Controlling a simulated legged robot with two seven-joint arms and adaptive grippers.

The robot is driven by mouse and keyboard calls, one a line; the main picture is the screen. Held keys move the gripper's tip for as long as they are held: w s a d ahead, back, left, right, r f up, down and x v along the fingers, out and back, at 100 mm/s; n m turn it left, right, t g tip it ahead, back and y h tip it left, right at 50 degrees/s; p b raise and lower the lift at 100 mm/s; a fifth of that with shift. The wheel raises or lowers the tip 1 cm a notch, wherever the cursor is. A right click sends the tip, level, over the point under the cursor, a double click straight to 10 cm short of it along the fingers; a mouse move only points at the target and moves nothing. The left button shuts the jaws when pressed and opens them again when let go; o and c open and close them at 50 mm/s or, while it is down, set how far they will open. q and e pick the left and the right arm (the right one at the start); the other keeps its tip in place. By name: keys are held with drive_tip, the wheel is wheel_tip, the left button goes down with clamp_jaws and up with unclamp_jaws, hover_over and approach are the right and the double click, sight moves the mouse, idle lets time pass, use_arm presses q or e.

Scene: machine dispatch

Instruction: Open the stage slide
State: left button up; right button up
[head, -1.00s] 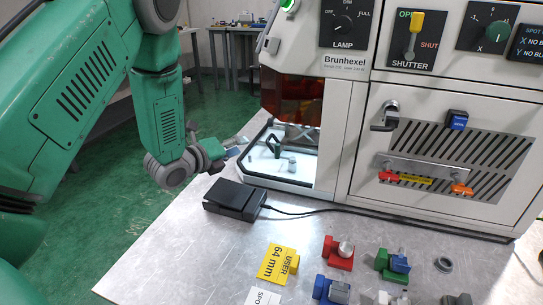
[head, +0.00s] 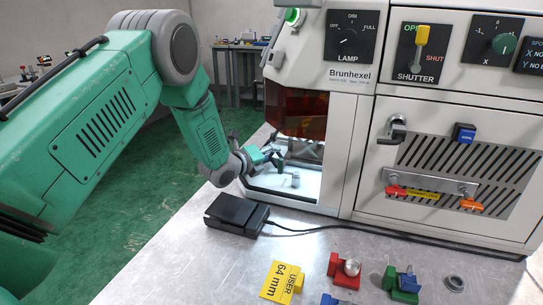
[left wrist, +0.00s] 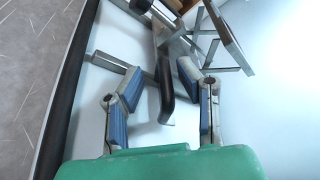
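The machine's open chamber has a bright white floor and a dark-edged opening (head: 270,192). A small silver cylinder (head: 295,181) stands inside it. My left gripper (head: 268,158) reaches in at the chamber's left side. In the left wrist view the left gripper (left wrist: 150,95) is open, its blue-padded fingers on either side of a dark handle (left wrist: 164,80) on metal rods. The pads look apart from the handle. I cannot tell which part is the stage slide itself. In the head view the gripper covers most of the handle. My right gripper is not in view.
An amber window (head: 297,112) hangs above the chamber opening. A black box (head: 237,214) with a cable lies in front of it. A yellow labelled block (head: 283,281), a red block (head: 344,270) and a green-blue block (head: 402,283) sit on the metal table.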

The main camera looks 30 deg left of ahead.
use_arm(q)
drive_tip(key=shift+w+d, duration=0.15)
drive_tip(key=shift+d, duration=0.05)
drive_tip(key=shift+d, duration=0.15)
clamp_jaws()
drive_tip(key=s+a, duration=0.1)
drive_tip(key=a, duration=0.4)
drive_tip(key=s+a, duration=0.1)
drive_tip(key=a, duration=0.4)
drive_tip(key=s+a, duration=0.1)
drive_tip(key=a, duration=0.4)
drive_tip(key=shift+s+a, duration=0.25)
drive_tip(key=shift+s, duration=0.1)
unclamp_jaws()
drive_tip(key=v, duration=1.1)
drive_tip(key=shift+s, duration=0.4)
